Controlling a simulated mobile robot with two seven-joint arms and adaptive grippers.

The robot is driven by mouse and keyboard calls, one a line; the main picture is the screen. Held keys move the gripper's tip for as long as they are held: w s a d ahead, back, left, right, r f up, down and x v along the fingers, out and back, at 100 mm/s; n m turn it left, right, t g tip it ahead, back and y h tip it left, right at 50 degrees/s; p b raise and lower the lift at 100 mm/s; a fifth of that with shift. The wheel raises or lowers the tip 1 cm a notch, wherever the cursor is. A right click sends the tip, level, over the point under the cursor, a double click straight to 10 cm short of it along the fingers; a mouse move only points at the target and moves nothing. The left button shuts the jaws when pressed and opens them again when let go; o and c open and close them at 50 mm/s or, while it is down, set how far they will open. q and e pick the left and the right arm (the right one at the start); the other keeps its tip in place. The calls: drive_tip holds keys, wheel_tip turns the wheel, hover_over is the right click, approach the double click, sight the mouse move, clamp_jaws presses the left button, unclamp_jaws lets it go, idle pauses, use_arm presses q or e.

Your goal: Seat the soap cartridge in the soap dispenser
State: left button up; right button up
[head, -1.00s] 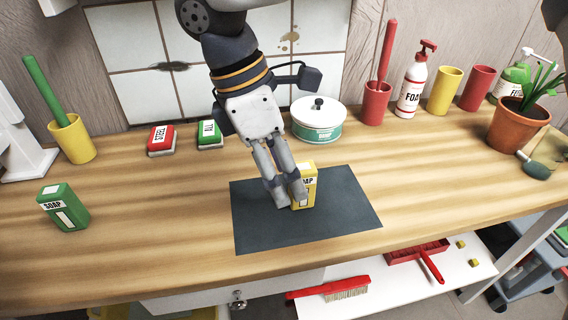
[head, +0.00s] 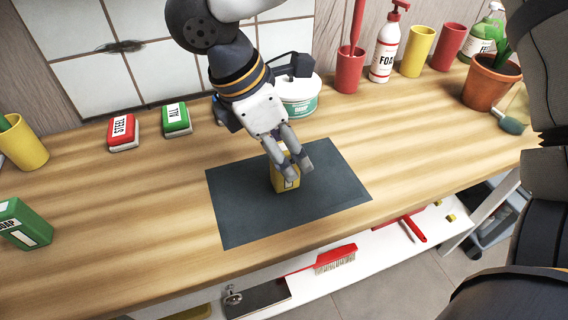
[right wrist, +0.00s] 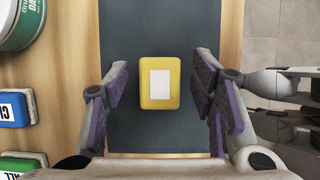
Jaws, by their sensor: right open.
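A yellow soap cartridge (head: 285,184) stands on the dark mat, partly hidden by my right gripper in the head view. In the right wrist view the yellow cartridge (right wrist: 160,83) shows its white label, with a gap to the finger on each side. My right gripper (head: 290,163) is open, its fingers around the yellow cartridge; it also shows in the right wrist view (right wrist: 162,76). A green soap box (head: 22,224) stands at the far left, cut by the frame edge. I cannot make out a soap dispenser now. My left gripper is out of view.
The dark mat (head: 235,220) is otherwise clear. Red (head: 123,132) and green (head: 176,118) sponges and a round tin (head: 299,97) stand behind. Cups, bottles and a potted plant (head: 489,82) line the back right. A lower shelf holds a red brush (head: 335,258).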

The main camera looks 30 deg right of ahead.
drive_tip(key=shift+r, duration=0.1)
drive_tip(key=shift+c, duration=0.6)
clamp_jaws()
